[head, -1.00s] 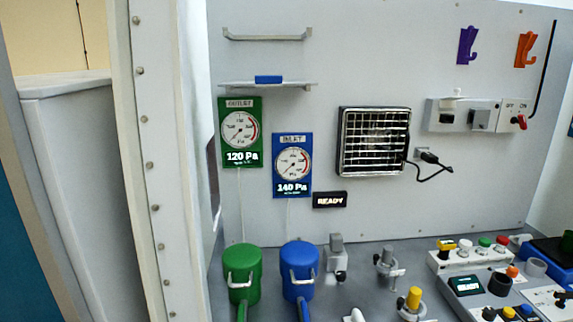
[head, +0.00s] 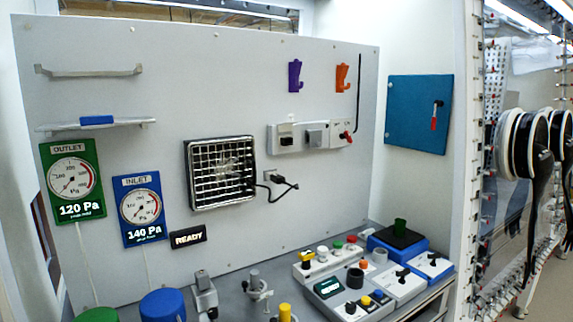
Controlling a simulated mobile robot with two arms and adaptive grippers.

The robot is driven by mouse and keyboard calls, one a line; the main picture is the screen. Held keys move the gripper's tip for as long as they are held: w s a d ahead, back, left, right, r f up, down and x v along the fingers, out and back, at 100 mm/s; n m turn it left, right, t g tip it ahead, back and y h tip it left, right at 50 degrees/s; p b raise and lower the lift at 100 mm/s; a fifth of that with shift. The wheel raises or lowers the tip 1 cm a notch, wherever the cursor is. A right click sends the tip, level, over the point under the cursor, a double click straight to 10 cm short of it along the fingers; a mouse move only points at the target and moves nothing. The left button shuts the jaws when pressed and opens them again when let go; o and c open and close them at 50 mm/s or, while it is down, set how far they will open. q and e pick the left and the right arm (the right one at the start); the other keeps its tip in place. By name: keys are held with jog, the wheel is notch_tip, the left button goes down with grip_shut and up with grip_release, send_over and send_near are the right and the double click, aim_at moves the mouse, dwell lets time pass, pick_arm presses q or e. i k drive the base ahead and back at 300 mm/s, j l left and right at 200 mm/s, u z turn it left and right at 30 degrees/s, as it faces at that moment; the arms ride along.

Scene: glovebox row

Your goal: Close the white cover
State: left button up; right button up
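A white wall box (head: 272,143) is mounted on the grey back panel, right of the fan grille. A small white cover (head: 286,128) appears raised at its top left, above a dark opening (head: 286,141). The cover is small here, so its exact angle is hard to tell. Beside it on the right is a grey cover or block (head: 316,136), then a red-handled switch (head: 346,134). Neither of my grippers is in the head view.
A bench below holds control boxes (head: 405,284), a blue device (head: 398,250), and green (head: 97,315) and blue (head: 163,305) cylinders. A fan grille (head: 220,173), purple hook (head: 295,77) and orange hook (head: 342,77) are on the panel. A blue door (head: 418,113) is at right.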

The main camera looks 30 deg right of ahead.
aim_at(286, 127)
jog(key=z, duration=1.05)
jog(key=i+l+u, duration=0.1)
jog(key=l, duration=0.2)
jog(key=i+l+u, duration=0.1)
jog(key=i+l, duration=0.1)
jog(key=l, duration=0.1)
